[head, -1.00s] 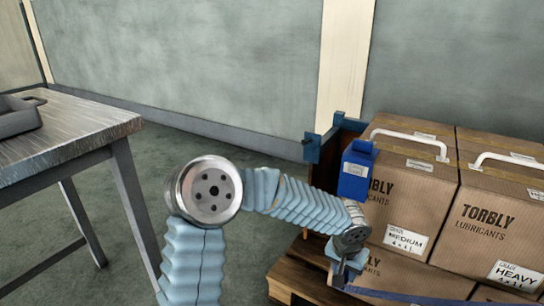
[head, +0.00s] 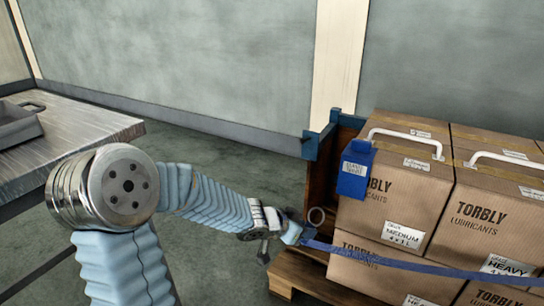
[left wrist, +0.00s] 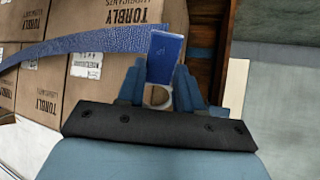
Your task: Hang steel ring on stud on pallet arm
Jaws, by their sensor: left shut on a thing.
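The steel ring (head: 316,216) is a small grey hoop at the end of a blue strap (head: 400,264). My left gripper (head: 303,233) is shut at the ring and strap end, left of the cartons and above the pallet's edge. In the left wrist view, the ring (left wrist: 157,95) shows between the two fingers, with the blue strap (left wrist: 95,42) running off left. The pallet arm appears as a blue bracket (head: 310,146) on the wooden upright, above and apart from the ring. A stud on it is too small to make out clearly. My right gripper is not in view.
Brown cartons (head: 470,215) with white handles stand on the wooden pallet (head: 290,275). A blue corner piece (head: 355,168) sits on the nearest carton. A metal table (head: 80,125) with a grey tray (head: 18,125) stands at left. Floor between table and pallet is clear.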

